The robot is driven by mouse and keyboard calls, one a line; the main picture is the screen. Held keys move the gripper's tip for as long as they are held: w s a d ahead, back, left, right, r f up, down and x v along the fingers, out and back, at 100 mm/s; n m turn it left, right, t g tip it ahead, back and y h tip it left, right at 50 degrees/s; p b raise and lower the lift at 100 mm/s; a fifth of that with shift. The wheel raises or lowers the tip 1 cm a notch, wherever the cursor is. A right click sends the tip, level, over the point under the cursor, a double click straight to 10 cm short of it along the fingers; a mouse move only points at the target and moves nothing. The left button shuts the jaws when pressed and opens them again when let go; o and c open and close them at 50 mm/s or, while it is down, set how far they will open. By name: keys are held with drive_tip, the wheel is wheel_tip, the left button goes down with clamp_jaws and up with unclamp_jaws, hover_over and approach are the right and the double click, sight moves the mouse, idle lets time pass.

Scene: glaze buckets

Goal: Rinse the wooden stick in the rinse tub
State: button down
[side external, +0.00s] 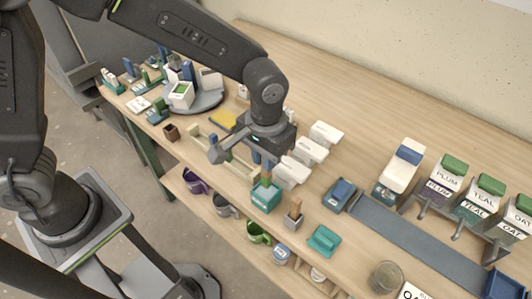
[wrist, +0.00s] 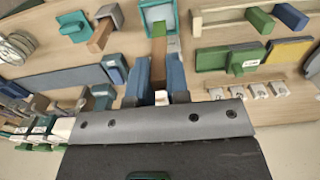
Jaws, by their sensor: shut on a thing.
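My gripper (side external: 263,160) is above the middle of the bench, pointing down. In the wrist view, its two blue fingers (wrist: 159,80) are shut on a wooden stick (wrist: 158,58), brown with a green lower end. The stick also shows in the side view (side external: 266,176), just below the fingers. A teal square tub (side external: 265,198) with a pale label stands right under it; it also shows in the wrist view (wrist: 146,13). The green end overlaps the tub's opening. I cannot tell how deep it is or whether it touches a wall.
A teal block (side external: 324,240) lies at the front right. Labelled jars (side external: 440,185) line the right back; several mugs (side external: 259,232) are along the front edge.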

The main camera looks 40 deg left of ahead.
sight(265, 185)
drive_tip(key=shift+f, duration=0.1)
drive_tip(key=shift+f, duration=2.95)
drive_tip(key=shift+a, duration=0.1)
